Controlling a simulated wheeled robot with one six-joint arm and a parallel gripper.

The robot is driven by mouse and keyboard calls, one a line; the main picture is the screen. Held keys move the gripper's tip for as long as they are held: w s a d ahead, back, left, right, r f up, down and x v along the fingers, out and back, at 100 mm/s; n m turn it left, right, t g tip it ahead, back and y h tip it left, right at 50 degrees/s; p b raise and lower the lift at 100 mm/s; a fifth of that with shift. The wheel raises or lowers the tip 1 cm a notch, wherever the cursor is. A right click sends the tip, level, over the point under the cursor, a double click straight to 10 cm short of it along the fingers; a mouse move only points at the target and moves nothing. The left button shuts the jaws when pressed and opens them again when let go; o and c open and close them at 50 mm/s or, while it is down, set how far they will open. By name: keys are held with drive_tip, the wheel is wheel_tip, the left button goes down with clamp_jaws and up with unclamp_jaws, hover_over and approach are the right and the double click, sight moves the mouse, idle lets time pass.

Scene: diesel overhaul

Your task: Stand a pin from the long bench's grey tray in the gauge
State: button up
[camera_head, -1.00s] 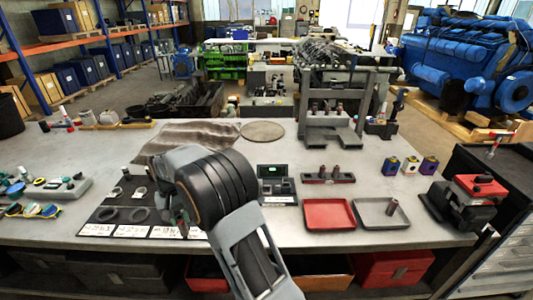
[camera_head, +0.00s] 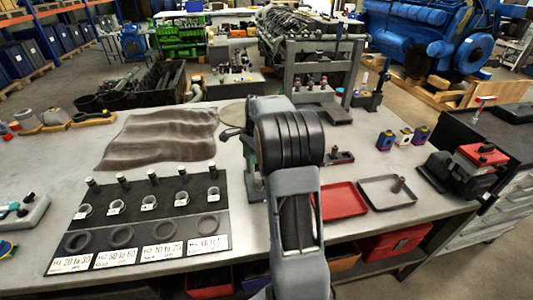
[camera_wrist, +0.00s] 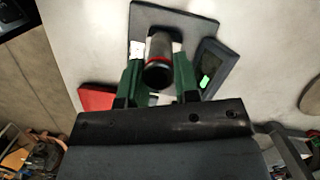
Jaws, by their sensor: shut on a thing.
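My gripper (camera_wrist: 160,78) has green fingers shut on a dark cylindrical pin (camera_wrist: 159,62) with a red ring, seen nearly end-on in the wrist view. Beyond the pin lies a dark grey plate (camera_wrist: 146,16). A dark unit with a lit green display (camera_wrist: 208,80), seemingly the gauge, is just right of the pin. I cannot tell whether the pin touches anything below it. In the head view my arm hides the gauge and most of the gripper.
A red tray (camera_head: 340,201) lies left of the grey tray. A dark pin rack (camera_head: 342,158) is partly hidden behind my arm. A black mat with rings (camera_head: 150,205) lies at left, with a crumpled cloth (camera_head: 160,137) behind it. A red-topped machine (camera_head: 475,160) stands at right.

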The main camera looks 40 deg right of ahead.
drive_tip(key=s+d+f+m+b, duration=0.1)
drive_tip(key=d+f+m+b, duration=0.1)
drive_tip(key=d+m+b, duration=0.1)
drive_tip(key=shift+s+d+f+m+t, duration=0.4)
drive_tip(key=shift+d+m, duration=0.3)
drive_tip(key=shift+d, duration=0.4)
drive_tip(key=shift+p, duration=0.3)
idle(0.9)
drive_tip(key=shift+f, duration=0.35)
idle(0.5)
drive_tip(key=shift+f, duration=0.25)
drive_tip(key=shift+f+b, duration=0.8)
drive_tip(key=shift+f, duration=0.6)
idle(1.1)
drive_tip(key=shift+f, duration=0.35)
drive_tip(key=shift+f, duration=0.55)
idle(0.3)
